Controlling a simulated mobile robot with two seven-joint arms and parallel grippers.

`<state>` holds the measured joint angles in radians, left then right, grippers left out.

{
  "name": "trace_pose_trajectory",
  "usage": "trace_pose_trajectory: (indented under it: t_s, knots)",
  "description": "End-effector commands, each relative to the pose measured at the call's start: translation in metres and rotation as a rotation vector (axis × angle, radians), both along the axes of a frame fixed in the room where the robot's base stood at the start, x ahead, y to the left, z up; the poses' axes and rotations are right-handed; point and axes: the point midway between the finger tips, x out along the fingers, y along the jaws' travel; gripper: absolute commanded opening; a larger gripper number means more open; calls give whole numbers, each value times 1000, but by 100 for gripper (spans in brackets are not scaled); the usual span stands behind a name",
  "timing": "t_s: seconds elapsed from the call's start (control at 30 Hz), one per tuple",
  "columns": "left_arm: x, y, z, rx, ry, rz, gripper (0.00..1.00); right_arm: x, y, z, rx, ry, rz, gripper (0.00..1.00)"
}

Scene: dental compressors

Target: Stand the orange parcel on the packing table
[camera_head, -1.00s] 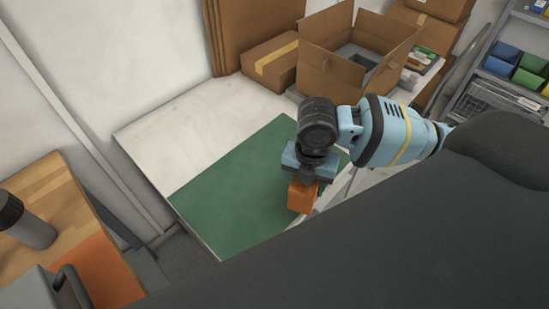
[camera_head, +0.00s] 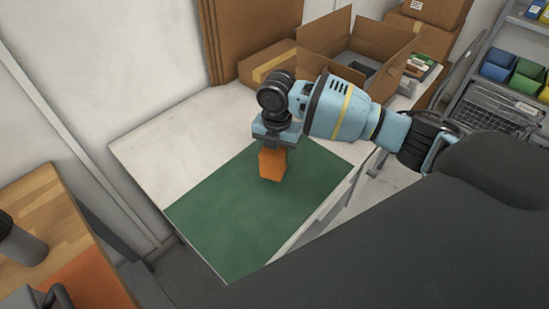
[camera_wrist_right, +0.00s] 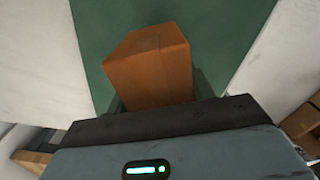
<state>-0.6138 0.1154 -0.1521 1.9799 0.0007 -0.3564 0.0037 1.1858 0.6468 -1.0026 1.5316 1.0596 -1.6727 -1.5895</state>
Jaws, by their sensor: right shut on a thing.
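The orange parcel (camera_head: 272,165) is a small box, held at its top by my right gripper (camera_head: 274,146) over the green mat (camera_head: 225,220). The right wrist view also shows the parcel (camera_wrist_right: 150,65) between the fingers, which are mostly hidden behind it and the gripper body. The parcel looks upright; whether its base touches the mat I cannot tell. The packing table (camera_head: 165,145) is white, with the green mat on its near part. My left gripper is in neither view.
An open cardboard box (camera_head: 345,50) and a closed taped carton (camera_head: 262,68) stand at the table's back. A wooden bench (camera_head: 50,220) is at the left. Shelves with blue and green bins (camera_head: 525,75) are at the right. The mat's left part is clear.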

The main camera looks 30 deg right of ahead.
Motion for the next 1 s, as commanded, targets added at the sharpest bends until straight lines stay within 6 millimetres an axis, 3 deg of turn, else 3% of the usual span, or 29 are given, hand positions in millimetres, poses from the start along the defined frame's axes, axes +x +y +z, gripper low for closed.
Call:
trace_pose_trajectory:
  t_s: [0.23, 0.5, 0.9, 0.93, 1.0]
  knots:
    - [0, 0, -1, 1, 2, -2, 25, 10, 0, 0, 1, -2, -1, 25]
    - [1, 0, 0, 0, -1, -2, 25, 9, 0, -34, 1, -4, -1, 25]
    - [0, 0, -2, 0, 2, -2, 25, 9, 0, -39, 0, -3, 0, 25]
    - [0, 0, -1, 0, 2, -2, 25, 9, 0, -39, 0, -3, 0, 55]
    - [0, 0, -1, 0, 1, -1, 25, 9, 0, -38, 0, -3, 0, 64]
